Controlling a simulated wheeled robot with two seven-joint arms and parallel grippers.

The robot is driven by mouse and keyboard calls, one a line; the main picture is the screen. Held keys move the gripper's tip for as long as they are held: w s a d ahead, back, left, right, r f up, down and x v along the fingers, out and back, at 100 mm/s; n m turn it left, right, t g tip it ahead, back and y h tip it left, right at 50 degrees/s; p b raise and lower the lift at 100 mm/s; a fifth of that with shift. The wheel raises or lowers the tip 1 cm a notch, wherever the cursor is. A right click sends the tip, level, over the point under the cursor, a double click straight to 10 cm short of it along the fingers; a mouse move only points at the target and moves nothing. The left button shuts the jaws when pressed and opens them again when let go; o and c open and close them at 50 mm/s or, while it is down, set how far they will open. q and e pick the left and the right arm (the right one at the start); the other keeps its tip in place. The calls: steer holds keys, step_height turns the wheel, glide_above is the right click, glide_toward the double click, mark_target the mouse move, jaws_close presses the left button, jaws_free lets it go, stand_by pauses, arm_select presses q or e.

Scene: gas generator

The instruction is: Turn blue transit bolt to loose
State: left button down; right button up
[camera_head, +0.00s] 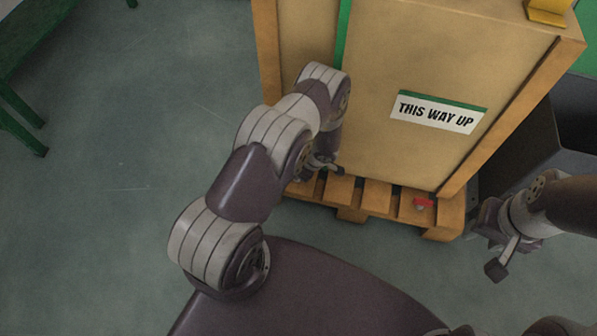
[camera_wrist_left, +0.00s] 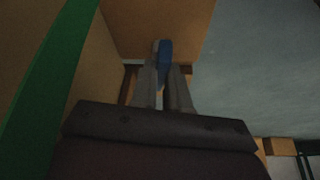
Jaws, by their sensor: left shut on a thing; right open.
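The blue transit bolt (camera_wrist_left: 164,55) shows in the left wrist view as a small blue piece between the fingertips of my left gripper (camera_wrist_left: 163,75), which is shut on it. In the head view my left gripper (camera_head: 322,168) is low at the crate's front left, above the pallet, and the bolt is hidden there behind my arm. My right gripper (camera_head: 490,247) is open and empty at the right, apart from the crate.
The wooden crate (camera_head: 400,60) with a "THIS WAY UP" label stands on a pallet (camera_head: 375,195). A red piece (camera_head: 423,203) sits on the pallet's front right. A dark bin (camera_head: 540,140) stands at the right. A green table (camera_head: 30,35) is far left. The floor at left is clear.

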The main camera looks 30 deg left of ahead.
arm_select(q)
steer(key=shift+f+n+g, duration=0.15)
steer(key=shift+n+g, duration=0.35)
steer(key=shift+n, duration=0.6)
steer(key=c, duration=1.1)
jaws_free()
steer(key=p+v, duration=0.6)
steer(key=v, duration=0.6)
steer(key=shift+w+r, duration=0.15)
steer(key=shift+r, duration=0.2)
